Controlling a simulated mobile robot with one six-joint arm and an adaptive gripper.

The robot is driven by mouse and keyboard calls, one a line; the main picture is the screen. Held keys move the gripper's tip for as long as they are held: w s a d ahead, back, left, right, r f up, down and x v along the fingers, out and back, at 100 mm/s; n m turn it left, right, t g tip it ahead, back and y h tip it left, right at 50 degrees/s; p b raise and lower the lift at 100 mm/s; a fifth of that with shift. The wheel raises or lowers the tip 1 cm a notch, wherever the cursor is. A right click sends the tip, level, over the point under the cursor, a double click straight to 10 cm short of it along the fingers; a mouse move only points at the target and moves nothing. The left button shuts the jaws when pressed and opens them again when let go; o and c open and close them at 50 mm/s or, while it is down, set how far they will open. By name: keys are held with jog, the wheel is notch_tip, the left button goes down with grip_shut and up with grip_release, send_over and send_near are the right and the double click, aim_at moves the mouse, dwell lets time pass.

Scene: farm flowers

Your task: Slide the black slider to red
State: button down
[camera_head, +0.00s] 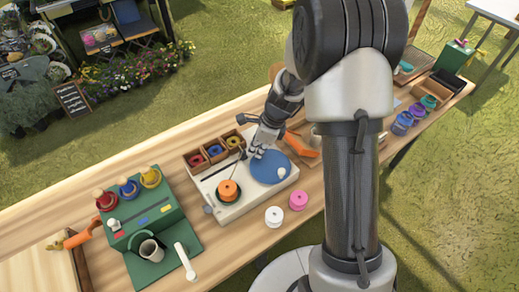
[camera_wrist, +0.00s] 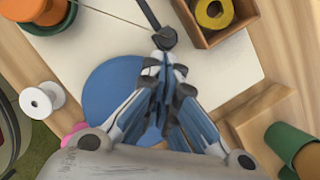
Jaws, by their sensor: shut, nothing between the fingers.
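A black arm-like piece with a rounded end (camera_wrist: 165,38) lies over the white board (camera_wrist: 225,75) in the wrist view. It may be the slider, but I cannot be sure. My gripper (camera_wrist: 165,68) is shut and empty, its tips just short of that piece; contact is unclear. In the head view my gripper (camera_head: 254,153) is over the white board (camera_head: 228,208), between the blue disc (camera_head: 270,167) and the wooden compartment box (camera_head: 190,158). Red (camera_head: 197,160), blue (camera_head: 215,150) and yellow (camera_head: 232,141) rings sit in its compartments. The yellow one (camera_wrist: 213,12) is nearest my gripper.
An orange spool (camera_head: 228,190) stands on the board, with a thin line running toward the black piece. White (camera_head: 274,216) and pink (camera_head: 298,200) spools stand at the table's near edge. A green device (camera_head: 150,215) with red, blue and yellow marks stands left.

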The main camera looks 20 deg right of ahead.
jog(key=s+a, duration=0.1)
jog(key=a, duration=0.3)
jog(key=s+a+p, duration=0.1)
jog(key=s+a, duration=0.1)
jog(key=a, duration=0.3)
jog(key=s+a+p, duration=0.1)
jog(key=a, duration=0.4)
jog(key=shift+s+a, duration=0.1)
jog(key=shift+s, duration=0.2)
jog(key=v, duration=1.2)
